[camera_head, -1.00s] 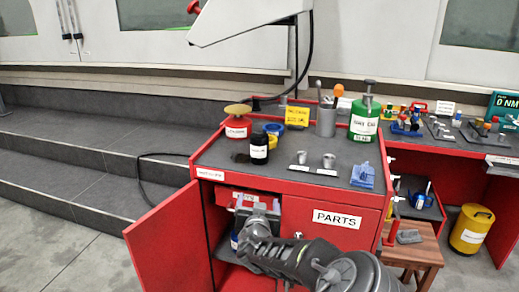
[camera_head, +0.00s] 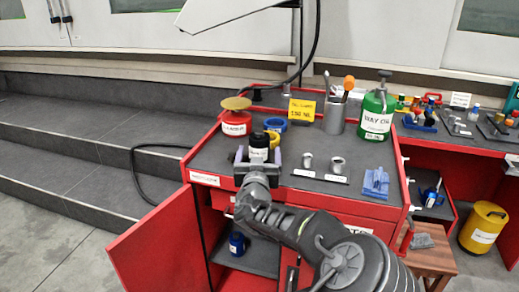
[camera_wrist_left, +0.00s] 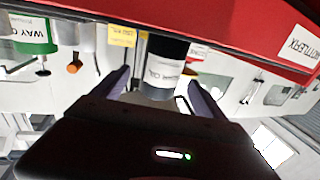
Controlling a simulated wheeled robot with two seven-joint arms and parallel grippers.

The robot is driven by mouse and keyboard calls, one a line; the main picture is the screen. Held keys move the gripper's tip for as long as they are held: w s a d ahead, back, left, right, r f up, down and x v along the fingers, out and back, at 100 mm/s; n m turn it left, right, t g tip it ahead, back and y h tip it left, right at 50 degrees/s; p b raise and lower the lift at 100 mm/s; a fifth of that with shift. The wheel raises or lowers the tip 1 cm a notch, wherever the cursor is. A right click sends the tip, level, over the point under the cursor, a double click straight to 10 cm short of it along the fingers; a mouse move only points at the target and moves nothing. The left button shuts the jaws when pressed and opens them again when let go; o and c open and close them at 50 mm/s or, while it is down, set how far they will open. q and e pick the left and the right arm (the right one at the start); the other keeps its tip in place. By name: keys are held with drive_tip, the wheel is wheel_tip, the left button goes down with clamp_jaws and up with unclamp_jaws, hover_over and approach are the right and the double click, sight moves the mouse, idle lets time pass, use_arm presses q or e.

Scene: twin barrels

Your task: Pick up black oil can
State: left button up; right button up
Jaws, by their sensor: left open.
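The black oil can (camera_head: 259,141) stands upright on the grey top of the red cabinet (camera_head: 218,162), a white label on its front. My left gripper (camera_head: 258,157) is open at the cabinet's front edge, its fingers to the left and right of the can's lower part in the head view. In the left wrist view the can (camera_wrist_left: 167,48) appears upside down between the two open fingers (camera_wrist_left: 160,92). I cannot tell whether either finger touches it. The can's lower part is hidden by the gripper in the head view. My right gripper is not in view.
A red can (camera_head: 236,122) stands close left of the black can, with blue and yellow rings (camera_head: 275,125) behind. The cabinet's left door (camera_head: 150,243) hangs open.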

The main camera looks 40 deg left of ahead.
use_arm(q)
drive_tip(key=shift+x, duration=1.2)
drive_tip(key=shift+x, duration=2.6)
drive_tip(key=shift+r, duration=0.2)
drive_tip(key=shift+s, duration=0.1)
drive_tip(key=shift+c, duration=0.5)
clamp_jaws()
drive_tip(key=shift+r, duration=0.15)
wheel_tip(320, 180, up, 10)
drive_tip(key=shift+f+p, duration=0.1)
drive_tip(key=shift+p, duration=0.75)
